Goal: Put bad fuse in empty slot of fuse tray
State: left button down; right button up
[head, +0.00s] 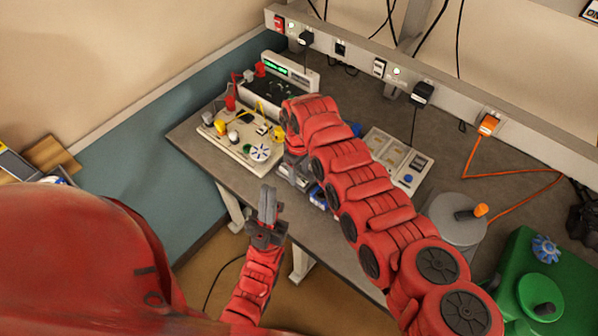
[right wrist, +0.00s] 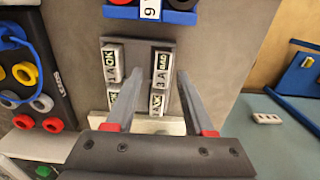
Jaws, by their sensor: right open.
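In the right wrist view, a grey fuse holder (right wrist: 138,62) lies on the bench with several small white fuses in two columns. The upper right fuse reads BAD (right wrist: 161,66); the upper left one reads OK (right wrist: 111,64). The two lower fuses are partly covered by my fingers. I cannot make out an empty slot. In the head view my right forearm hides most of this spot. My left gripper (head: 268,203) looks shut and empty, in front of the bench edge.
A cream board (head: 238,138) with coloured knobs and a meter (head: 290,72) stand at the bench's left end. A pale tray (head: 396,158) lies right of my right arm. A green case (head: 525,280) is at the lower right. A dark panel (right wrist: 30,75) flanks the holder.

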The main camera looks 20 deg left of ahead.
aim_at(299, 174)
notch_tip(299, 174, up, 12)
jog(key=b, duration=0.4)
jog(key=shift+f, duration=0.1)
